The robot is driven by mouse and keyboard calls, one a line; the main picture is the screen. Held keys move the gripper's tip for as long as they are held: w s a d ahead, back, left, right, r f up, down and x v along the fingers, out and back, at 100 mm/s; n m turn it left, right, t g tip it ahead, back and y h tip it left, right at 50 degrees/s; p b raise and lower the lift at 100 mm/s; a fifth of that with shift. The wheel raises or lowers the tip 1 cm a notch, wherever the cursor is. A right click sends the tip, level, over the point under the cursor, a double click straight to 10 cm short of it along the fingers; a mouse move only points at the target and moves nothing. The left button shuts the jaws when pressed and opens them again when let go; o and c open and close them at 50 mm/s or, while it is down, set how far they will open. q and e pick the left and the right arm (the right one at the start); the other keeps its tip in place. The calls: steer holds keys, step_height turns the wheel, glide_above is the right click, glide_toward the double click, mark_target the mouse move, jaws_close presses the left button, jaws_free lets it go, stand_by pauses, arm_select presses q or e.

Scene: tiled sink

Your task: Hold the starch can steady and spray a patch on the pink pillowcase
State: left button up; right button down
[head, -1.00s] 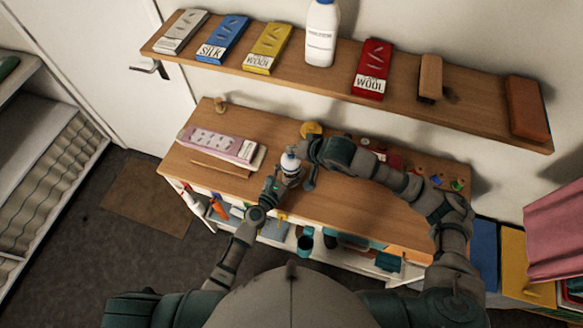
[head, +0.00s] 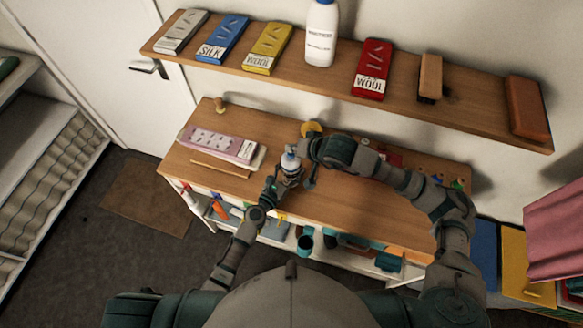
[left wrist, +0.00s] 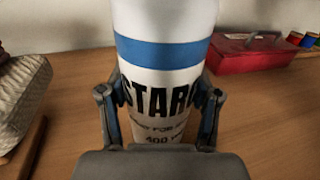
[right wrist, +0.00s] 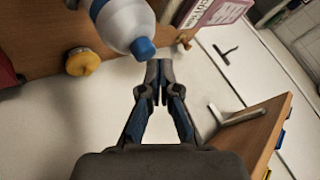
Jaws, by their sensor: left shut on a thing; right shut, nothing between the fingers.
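The starch can (head: 289,163) is white with a blue band and stands about upright at the worktable's middle. My left gripper (head: 284,176) is shut around its lower body; the left wrist view shows the can (left wrist: 165,55) between both fingers. My right gripper (head: 306,158) is shut and empty beside the can top. In the right wrist view its fingertips (right wrist: 160,70) are close to the can's blue top (right wrist: 143,48); contact is unclear. A pink flat piece with a label (head: 220,144) lies at the table's left. Pink cloth (head: 555,235) hangs at far right. Which is the pillowcase is unclear.
The wooden worktable (head: 330,215) has free room right of the can. A wooden stick (head: 220,169) lies before the pink piece. A red box (left wrist: 250,52) and several spools stand behind. A shelf (head: 210,70) above holds boxes and a white bottle (head: 321,35).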

mark_target(293, 154)
arm_select(q)
steer(key=shift+f, duration=0.15)
arm_select(e)
steer(key=shift+r, duration=2.7)
arm_select(q)
steer(key=o, duration=1.3)
steer(key=shift+c, duration=0.2)
steer(key=o, duration=0.4)
steer(key=shift+c, duration=0.2)
arm_select(e)
steer(key=shift+w, duration=0.1)
steer(key=shift+d, duration=0.1)
